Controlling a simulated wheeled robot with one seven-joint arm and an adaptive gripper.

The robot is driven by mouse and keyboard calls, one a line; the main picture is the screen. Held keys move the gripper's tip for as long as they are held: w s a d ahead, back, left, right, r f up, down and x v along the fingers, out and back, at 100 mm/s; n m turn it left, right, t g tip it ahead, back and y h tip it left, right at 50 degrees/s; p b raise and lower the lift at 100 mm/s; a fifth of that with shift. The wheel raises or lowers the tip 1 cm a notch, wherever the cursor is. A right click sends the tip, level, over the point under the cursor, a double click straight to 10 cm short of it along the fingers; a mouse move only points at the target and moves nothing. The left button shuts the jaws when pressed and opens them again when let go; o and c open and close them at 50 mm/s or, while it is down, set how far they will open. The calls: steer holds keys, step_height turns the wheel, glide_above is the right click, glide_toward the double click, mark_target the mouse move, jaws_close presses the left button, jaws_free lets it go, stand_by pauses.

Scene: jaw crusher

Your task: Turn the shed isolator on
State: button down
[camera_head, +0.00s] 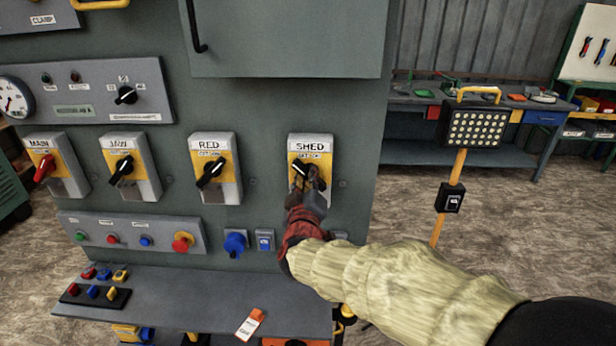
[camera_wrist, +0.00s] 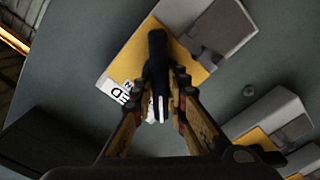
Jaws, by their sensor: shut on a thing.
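The shed isolator (camera_head: 327,147) is a grey box with a yellow face and a SHED label, at the right of the isolator row on the panel. Its black rotary handle (camera_head: 300,168) is partly hidden by my gripper (camera_head: 309,184) in the head view. In the wrist view the black handle (camera_wrist: 157,55) stands between the two fingers of my gripper (camera_wrist: 162,88), which is shut on it. The yellow plate (camera_wrist: 125,72) and part of the label show behind. The handle's exact setting is hard to read.
Left of it are the RED isolator (camera_head: 228,165) with a black handle, another black-handled isolator (camera_head: 145,165) and the red-handled MAIN isolator (camera_head: 65,165). A blue socket plug (camera_head: 236,244) is below. A shelf (camera_head: 190,300) juts out underneath. A work lamp (camera_head: 474,128) stands right.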

steer(key=shift+m, duration=0.3)
steer(key=m+b, duration=0.1)
steer(key=m, duration=0.2)
steer(key=shift+d+f+m, duration=0.1)
steer(key=shift+m, duration=0.3)
steer(key=m+b, duration=0.2)
steer(key=m, duration=0.2)
steer(key=shift+d+m+b, duration=0.1)
steer(key=shift+m+b, duration=0.2)
steer(key=m+b, duration=0.2)
steer(key=m, duration=0.2)
steer(key=shift+d+f+b, duration=0.1)
steer(key=shift+b, duration=0.25)
steer(key=shift+d+m+b, duration=0.1)
steer(key=shift+m+b, duration=1.3)
steer(key=shift+m, duration=1)
steer(key=c, duration=1.8)
jaws_free()
steer(key=shift+c, duration=0.2)
steer(key=shift+o, duration=0.4)
